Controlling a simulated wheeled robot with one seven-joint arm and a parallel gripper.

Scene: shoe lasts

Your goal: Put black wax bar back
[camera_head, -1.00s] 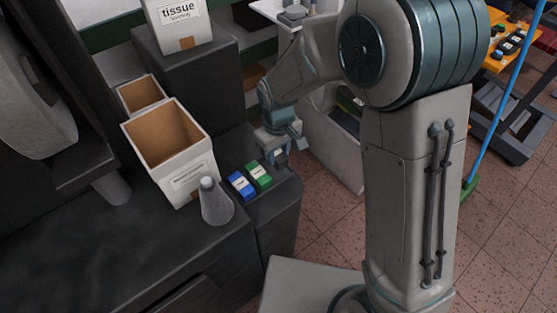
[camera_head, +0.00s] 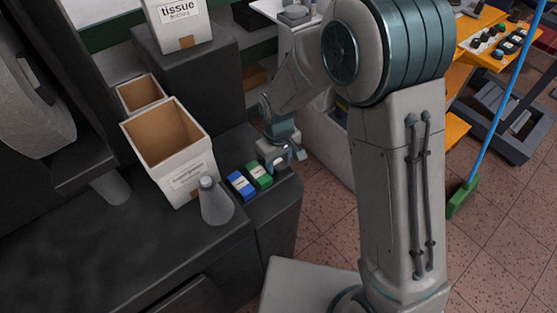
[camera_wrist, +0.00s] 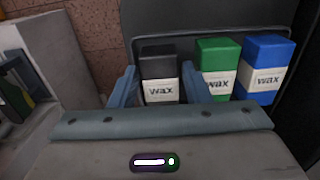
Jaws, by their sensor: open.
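The black wax bar (camera_wrist: 159,72), with a white "wax" label, stands in the wrist view between the two open fingers of my gripper (camera_wrist: 160,87). It is in line with the green wax bar (camera_wrist: 217,66) and the blue wax bar (camera_wrist: 264,68) to its right. Whether the fingers touch the black bar I cannot tell. In the head view my gripper (camera_head: 284,160) is at the dark ledge, just right of the green wax bar (camera_head: 259,174) and the blue wax bar (camera_head: 241,185). The black bar is mostly hidden by my gripper there.
A grey bottle (camera_head: 215,203) stands left of the bars, beside an open white box (camera_head: 190,179). A smaller box (camera_head: 141,95) and a tissue box (camera_head: 180,25) are behind. The dark ledge (camera_head: 272,213) has bare room in front of the bars.

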